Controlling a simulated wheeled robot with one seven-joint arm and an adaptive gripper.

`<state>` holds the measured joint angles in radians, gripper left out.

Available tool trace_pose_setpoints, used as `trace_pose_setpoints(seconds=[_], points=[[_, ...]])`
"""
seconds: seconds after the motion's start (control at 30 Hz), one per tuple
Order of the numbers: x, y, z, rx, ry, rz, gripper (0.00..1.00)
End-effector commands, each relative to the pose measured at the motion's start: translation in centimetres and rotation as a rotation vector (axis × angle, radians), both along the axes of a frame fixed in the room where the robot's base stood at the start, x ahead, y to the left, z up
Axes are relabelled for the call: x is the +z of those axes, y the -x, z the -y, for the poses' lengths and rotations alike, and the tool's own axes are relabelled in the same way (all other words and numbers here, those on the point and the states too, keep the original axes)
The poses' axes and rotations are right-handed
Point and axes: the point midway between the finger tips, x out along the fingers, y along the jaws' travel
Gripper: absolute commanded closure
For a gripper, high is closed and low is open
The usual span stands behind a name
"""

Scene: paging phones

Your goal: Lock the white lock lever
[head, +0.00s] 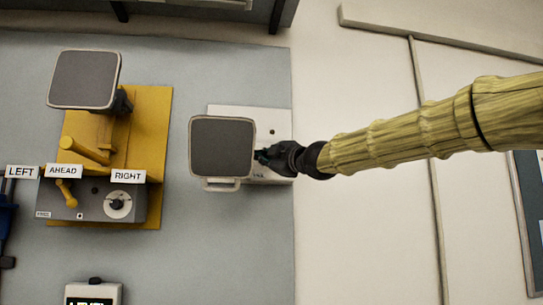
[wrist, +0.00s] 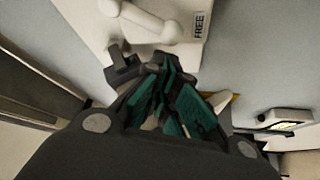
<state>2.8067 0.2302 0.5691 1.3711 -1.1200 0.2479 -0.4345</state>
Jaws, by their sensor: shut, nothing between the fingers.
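A white lever (wrist: 145,20) lies on a white plate (wrist: 193,52) at the top of the wrist view. The label beside it reads FREE. In the head view the white plate (head: 225,110) is mounted on the grey wall panel, partly hidden behind a dark square screen; I cannot make out the lever clearly there. My gripper (head: 262,155) is at the right edge of that screen, in front of the plate. In the wrist view my gripper (wrist: 165,70) is shut and empty, its teal-padded fingers together just below the lever. I cannot tell whether they touch it.
The dark screen (head: 222,147) stands close left of my gripper. Further left is a yellow panel (head: 155,130) with a second screen (head: 84,79), a yellow lever (head: 85,151) and a grey box marked LEFT, AHEAD, RIGHT. A small display (head: 93,294) is at the bottom left.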

Motion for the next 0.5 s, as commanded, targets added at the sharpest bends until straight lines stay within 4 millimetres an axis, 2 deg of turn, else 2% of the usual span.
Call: trace_pose_setpoints(seconds=[0.2,0.5], points=[[0.6,-1.7,-1.3,0.000,0.000,0.002,1.00],[0.6,-2.3,-1.8,0.001,0.000,0.000,1.00]])
